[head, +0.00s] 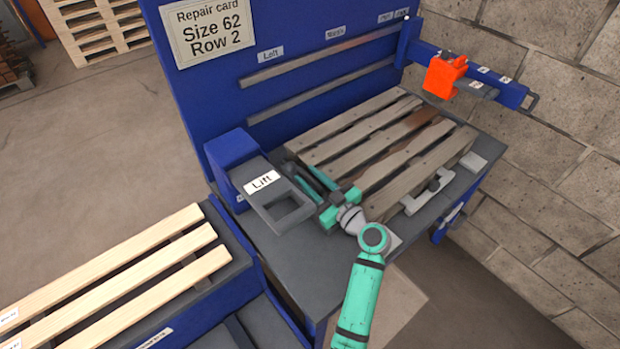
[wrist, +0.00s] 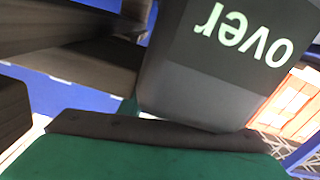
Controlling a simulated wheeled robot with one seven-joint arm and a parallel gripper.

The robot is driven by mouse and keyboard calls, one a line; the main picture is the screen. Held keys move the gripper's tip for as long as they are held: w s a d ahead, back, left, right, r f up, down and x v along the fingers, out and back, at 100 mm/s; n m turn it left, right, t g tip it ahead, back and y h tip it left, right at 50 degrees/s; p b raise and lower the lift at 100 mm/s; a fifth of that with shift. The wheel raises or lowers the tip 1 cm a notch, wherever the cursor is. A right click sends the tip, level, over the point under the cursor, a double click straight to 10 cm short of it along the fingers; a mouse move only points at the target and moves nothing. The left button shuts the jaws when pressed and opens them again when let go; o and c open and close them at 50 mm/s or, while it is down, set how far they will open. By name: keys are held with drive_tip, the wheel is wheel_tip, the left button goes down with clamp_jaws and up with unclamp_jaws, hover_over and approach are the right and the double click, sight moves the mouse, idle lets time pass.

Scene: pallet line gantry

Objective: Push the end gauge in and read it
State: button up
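In the wrist view a dark grey block (wrist: 215,75) bears the word "over", upside down. It may be part of the end gauge, but I cannot tell; in the head view no gauge word is readable. My gripper (head: 303,173) is low at the near left end of the worn pallet (head: 375,145), beside the grey plate marked "Lift" (head: 275,208). Its two teal fingers stand apart. In the wrist view a green finger with a dark pad (wrist: 150,132) lies below the block; whether they touch is unclear.
An orange block (head: 444,76) sits on a blue arm by the wall. A blue panel (head: 210,95) carries a repair card. New boards (head: 110,275) lie at lower left.

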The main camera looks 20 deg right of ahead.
clamp_jaws()
drive_tip(key=shift+a, duration=0.1)
drive_tip(key=shift+s+a, duration=0.15)
drive_tip(key=shift+a, duration=0.05)
unclamp_jaws()
drive_tip(key=shift+s, duration=0.1)
drive_tip(key=v, duration=1)
drive_tip(key=shift+s+d, duration=0.15)
drive_tip(key=shift+s, duration=0.15)
drive_tip(key=shift+c, duration=0.7)
